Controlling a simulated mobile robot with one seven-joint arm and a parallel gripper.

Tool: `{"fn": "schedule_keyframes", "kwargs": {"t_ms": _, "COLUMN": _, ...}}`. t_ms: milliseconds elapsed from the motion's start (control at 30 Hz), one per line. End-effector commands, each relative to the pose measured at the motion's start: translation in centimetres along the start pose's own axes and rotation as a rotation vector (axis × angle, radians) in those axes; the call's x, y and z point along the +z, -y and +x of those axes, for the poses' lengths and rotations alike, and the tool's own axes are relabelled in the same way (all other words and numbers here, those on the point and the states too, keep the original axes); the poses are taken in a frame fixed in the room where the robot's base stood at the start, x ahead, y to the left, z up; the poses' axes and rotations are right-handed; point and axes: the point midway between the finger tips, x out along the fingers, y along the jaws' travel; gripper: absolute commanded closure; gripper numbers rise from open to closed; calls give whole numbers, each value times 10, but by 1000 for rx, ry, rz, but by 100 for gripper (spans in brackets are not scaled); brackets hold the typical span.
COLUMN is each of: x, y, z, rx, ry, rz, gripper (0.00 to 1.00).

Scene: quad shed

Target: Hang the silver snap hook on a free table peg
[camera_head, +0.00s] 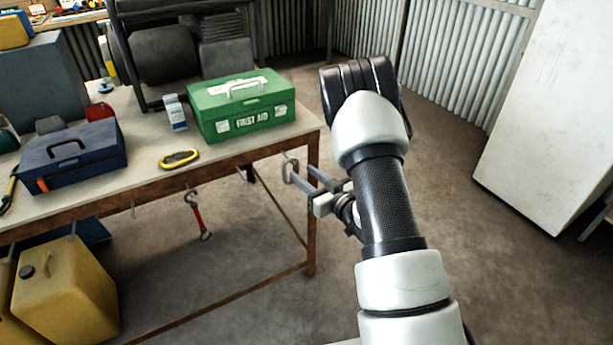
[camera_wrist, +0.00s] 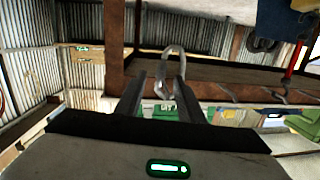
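The silver snap hook (camera_head: 289,172) is at the table's front edge near the right corner, by the spot of a peg, and seems to hang there. It also shows in the wrist view (camera_wrist: 173,65), as a narrow loop beyond and between the fingertips. My gripper (camera_head: 304,177) points at it from the right, its two fingers apart, one on each side in the wrist view (camera_wrist: 160,80). I cannot tell whether a finger touches the hook. Other pegs show along the edge: a bare one (camera_head: 132,211) to the left, and one bearing a red-handled piece (camera_head: 198,217).
On the table (camera_head: 145,150) stand a green first aid box (camera_head: 242,110), a blue toolbox (camera_head: 70,155), a white bottle (camera_head: 175,113) and a yellow carabiner (camera_head: 179,159). A yellow canister (camera_head: 68,290) is below. A white cabinet (camera_head: 550,115) stands right; floor between is clear.

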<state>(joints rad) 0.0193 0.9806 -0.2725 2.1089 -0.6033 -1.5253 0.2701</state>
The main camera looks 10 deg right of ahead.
Motion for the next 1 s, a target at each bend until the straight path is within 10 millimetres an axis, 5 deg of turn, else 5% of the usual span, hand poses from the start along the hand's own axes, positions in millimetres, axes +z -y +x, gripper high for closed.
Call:
{"fn": "schedule_keyframes", "kwargs": {"t_ms": 300, "x": 0, "y": 0, "z": -2, "rx": 1, "ry": 1, "rz": 0, "gripper": 64}}
{"fn": "schedule_keyframes", "kwargs": {"t_ms": 467, "x": 0, "y": -1, "z": -19, "rx": 3, "ry": 3, "rz": 2, "gripper": 64}}
{"fn": "schedule_keyframes", "kwargs": {"t_ms": 1000, "x": 0, "y": -1, "z": -143, "rx": 5, "ry": 2, "rz": 4, "gripper": 64}}
